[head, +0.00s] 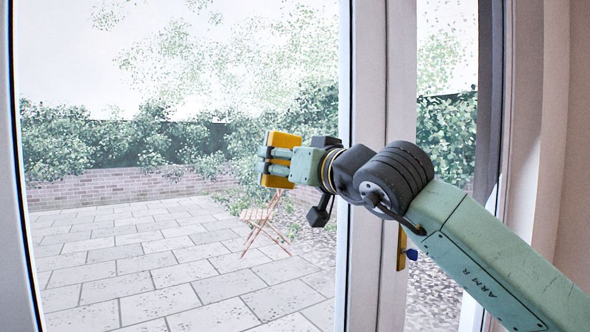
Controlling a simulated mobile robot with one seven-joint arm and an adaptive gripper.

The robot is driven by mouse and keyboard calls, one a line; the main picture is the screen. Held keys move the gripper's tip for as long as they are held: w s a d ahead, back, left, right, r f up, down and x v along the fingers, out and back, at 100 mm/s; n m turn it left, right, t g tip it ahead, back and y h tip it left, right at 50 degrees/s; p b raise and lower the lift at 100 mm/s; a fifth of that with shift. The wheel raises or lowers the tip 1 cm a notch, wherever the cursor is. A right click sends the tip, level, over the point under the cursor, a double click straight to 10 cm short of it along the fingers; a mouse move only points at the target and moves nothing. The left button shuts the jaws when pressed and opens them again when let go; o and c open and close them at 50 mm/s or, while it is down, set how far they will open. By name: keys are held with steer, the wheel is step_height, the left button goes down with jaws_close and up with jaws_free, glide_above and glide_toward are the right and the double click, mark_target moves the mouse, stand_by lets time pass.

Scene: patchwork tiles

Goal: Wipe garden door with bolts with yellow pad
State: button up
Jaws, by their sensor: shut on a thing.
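The garden door (120,240) fills most of the head view, with large glass panes in a white frame. My gripper (276,160) is shut on the yellow pad (280,140), which stands upright in front of the left glass pane. The green fingers cross the pad's face. I cannot tell whether the pad touches the glass. A yellow bolt or handle part (402,248) with a blue piece shows on the frame below my arm. My arm hides part of the central post.
The central white post (367,70) stands just right of my gripper. A beige wall (570,150) borders the right side. Through the glass show a paved patio, a wooden folding chair (262,217), a low brick wall and bushes.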

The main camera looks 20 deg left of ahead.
steer(key=shift+s+a, duration=0.45)
steer(key=shift+s, duration=0.05)
steer(key=shift+b+v, duration=0.3)
steer(key=shift+v, duration=2.65)
steer(key=shift+d, duration=0.15)
steer(key=v, duration=0.2)
steer(key=shift+s+d, duration=0.3)
